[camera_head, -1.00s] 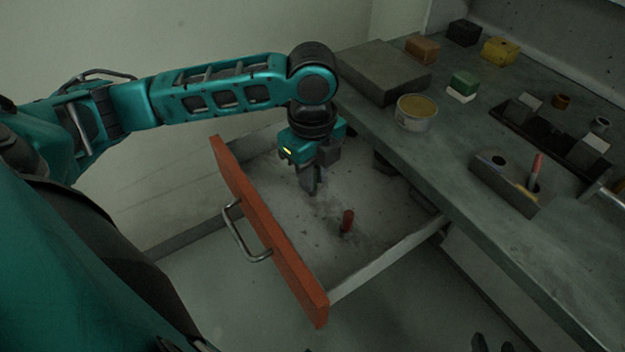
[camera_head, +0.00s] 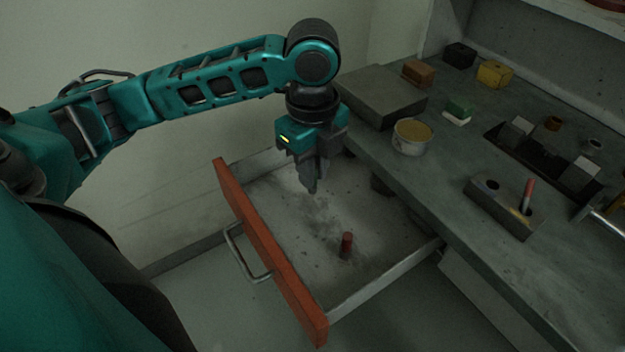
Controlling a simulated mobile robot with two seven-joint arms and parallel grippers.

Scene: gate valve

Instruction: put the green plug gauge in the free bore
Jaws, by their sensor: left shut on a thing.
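My left gripper (camera_head: 314,186) is over the open drawer, pointing down. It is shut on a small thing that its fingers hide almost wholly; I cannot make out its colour. No green plug gauge shows clearly anywhere. A grey gauge block (camera_head: 505,208) lies on the bench at the right. Its left bore (camera_head: 492,185) is free and dark. A red-topped plug gauge (camera_head: 528,194) stands in its right bore. Another red plug gauge (camera_head: 346,244) stands in the drawer, in front of and right of my gripper, apart from it. My right gripper is not in view.
The drawer (camera_head: 270,238) has an orange front and a metal handle. On the bench stand a grey slab (camera_head: 382,97), a round tin (camera_head: 412,137), a green-and-white block (camera_head: 459,110) and several other blocks. The bench (camera_head: 425,185) is clear between tin and gauge block.

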